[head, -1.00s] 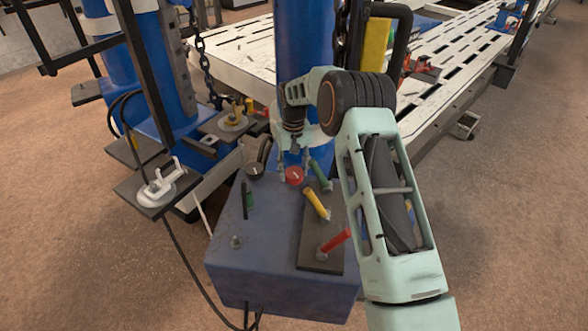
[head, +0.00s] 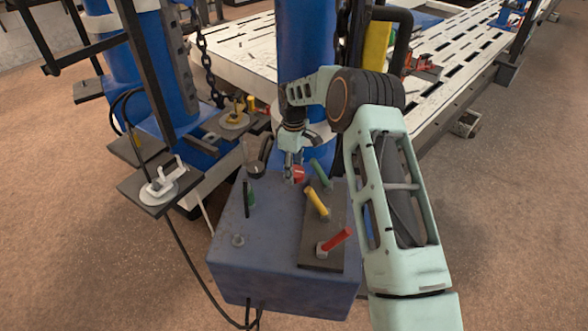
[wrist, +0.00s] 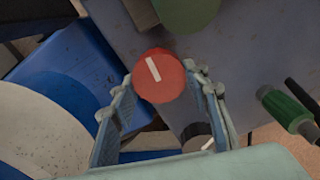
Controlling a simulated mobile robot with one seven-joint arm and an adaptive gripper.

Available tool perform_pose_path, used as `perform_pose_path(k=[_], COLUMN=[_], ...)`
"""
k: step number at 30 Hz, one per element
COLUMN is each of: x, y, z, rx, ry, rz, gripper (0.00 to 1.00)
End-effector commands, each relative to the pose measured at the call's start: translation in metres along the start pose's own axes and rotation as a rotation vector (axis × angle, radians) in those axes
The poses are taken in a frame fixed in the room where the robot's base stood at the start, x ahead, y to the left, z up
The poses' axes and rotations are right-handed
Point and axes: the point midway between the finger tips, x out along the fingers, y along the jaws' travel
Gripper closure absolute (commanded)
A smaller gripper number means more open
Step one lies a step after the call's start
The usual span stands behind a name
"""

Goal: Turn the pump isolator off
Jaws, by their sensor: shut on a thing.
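The red round knob with a white line, which I take for the pump isolator, stands at the back edge of the blue box in the head view (head: 299,173). In the wrist view the knob (wrist: 160,76) sits between the fingertips, its white line tilted a little left of upright. My gripper (wrist: 160,88) is shut on the knob, one finger on each side; it also shows in the head view (head: 294,170). The fingers partly hide the knob in the head view.
A black knob with a white mark (wrist: 197,137) is near my right finger. A blue column (head: 305,60) rises behind.

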Motion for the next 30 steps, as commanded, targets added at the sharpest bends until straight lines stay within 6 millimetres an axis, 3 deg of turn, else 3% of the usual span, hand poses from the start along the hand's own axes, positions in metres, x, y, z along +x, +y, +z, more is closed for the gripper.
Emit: perform_pose_path(k=[9,24,25,30], x=[-0.0005,-0.0004,-0.0004,-0.0003], y=[-0.0003,-0.0003,-0.0003,-0.0003], z=[-0.0003,-0.0003,-0.0003,-0.0002], rx=[-0.099,-0.115,-0.115,-0.114], ry=[0.001,0.000,0.000,0.000], rz=[0.000,0.001,0.001,0.001], gripper=[0.82,0.82,0.54,0.50])
